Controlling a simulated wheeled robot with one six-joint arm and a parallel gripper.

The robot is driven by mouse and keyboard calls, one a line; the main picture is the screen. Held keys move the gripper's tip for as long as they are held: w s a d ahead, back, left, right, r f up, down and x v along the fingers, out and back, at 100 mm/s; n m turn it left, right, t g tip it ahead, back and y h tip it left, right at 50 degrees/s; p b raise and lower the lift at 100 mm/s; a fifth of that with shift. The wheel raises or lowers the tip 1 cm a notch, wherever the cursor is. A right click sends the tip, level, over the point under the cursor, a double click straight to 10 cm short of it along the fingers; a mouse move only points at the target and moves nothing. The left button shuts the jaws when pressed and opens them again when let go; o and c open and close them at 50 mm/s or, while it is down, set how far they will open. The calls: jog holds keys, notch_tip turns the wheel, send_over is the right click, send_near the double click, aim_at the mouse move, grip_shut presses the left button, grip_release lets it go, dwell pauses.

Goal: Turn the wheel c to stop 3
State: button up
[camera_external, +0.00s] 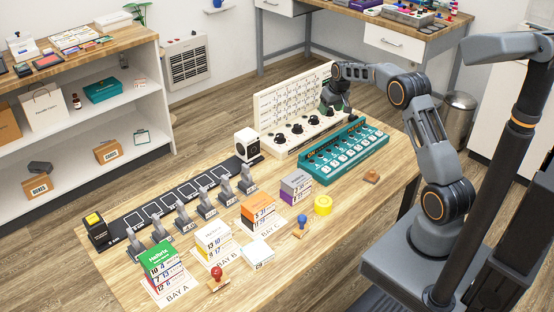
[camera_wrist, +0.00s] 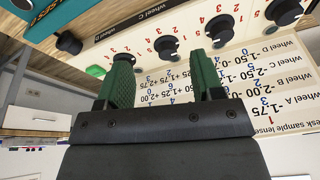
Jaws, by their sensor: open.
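A white panel (camera_external: 265,105) with an upright printed chart stands on the table and carries a row of black wheels (camera_external: 297,128). In the wrist view the row appears upside down, with black wheels (camera_wrist: 167,44) ringed by red numbers. My gripper (camera_external: 336,104) is at the panel's right end. In the wrist view my gripper (camera_wrist: 162,82) is open with green fingers, nothing held; one wheel (camera_wrist: 124,60) shows just beyond the left finger.
A teal case (camera_external: 345,150) with knobs and tiles stands close in front of the panel. A white cube with a black dial (camera_external: 247,144) is at its left. Calendar blocks (camera_external: 258,212), stamps and grey levers fill the table's left half. A yellow disc (camera_external: 323,205) lies nearer.

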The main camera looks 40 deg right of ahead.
aim_at(315, 117)
jog(key=w+r+t, duration=0.1)
jog(key=w+r, duration=0.2)
jog(key=r, duration=0.1)
jog(key=shift+n, duration=0.4)
jog(key=x, duration=0.4)
jog(key=p+x, duration=0.1)
jog(key=x, duration=0.4)
jog(key=d+x, duration=0.1)
jog(key=x, duration=0.3)
jog(key=shift+w+f, duration=0.1)
jog(key=shift+w, duration=0.25)
jog(key=c, duration=0.9)
jog(key=shift+d, duration=0.1)
